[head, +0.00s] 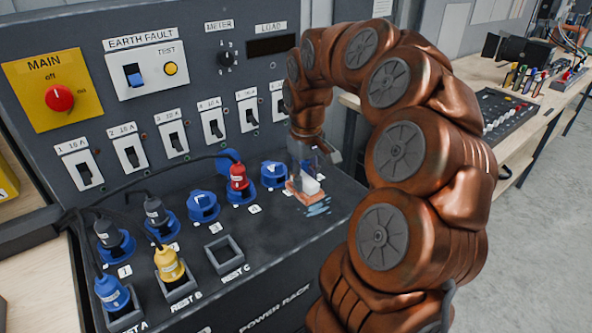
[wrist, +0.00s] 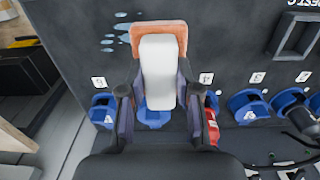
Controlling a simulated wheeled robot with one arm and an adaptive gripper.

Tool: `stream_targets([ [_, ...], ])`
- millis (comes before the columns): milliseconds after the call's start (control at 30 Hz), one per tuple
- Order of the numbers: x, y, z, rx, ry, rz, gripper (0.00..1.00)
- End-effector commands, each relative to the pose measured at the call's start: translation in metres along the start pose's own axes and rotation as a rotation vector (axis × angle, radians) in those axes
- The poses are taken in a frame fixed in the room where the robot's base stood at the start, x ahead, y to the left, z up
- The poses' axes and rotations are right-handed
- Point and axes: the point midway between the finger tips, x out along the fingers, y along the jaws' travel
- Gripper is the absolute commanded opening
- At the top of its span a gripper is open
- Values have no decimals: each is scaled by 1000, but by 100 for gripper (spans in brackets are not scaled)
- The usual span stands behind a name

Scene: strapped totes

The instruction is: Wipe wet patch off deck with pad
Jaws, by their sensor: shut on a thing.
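The pad has an orange-brown base (head: 297,195) and a white grip block (head: 311,186). My gripper (wrist: 160,95) is shut on the white block (wrist: 159,70), one dark finger on each side. The orange base (wrist: 160,27) sticks out beyond the fingertips. The wet patch (head: 318,208) is a group of pale blue streaks and drops on the dark deck (head: 270,235), beside the pad on its near side. In the wrist view the wet patch (wrist: 112,33) lies just left of the base. The pad is at the deck or very close above it; contact is unclear, and its underside is hidden.
Blue sockets line the deck behind the pad, one holding a red plug (head: 238,177). Grey plugs (head: 156,210) stand further left. A yellow plug (head: 169,264) and a blue plug (head: 112,293) sit in rests; the square Rest C (head: 225,252) is empty. A switch panel (head: 192,95) rises behind.

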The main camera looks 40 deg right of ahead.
Motion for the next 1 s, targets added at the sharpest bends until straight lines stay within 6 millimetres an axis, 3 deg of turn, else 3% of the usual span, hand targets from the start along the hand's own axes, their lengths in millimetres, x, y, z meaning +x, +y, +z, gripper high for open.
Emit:
stream_targets([
  [767, 67, -1, -1, -2, 0, -1, 5],
  [867, 84, -1, 1, -2, -6, -1, 5],
  [1000, 75, 13, -2, -1, 0, 0, 0],
])
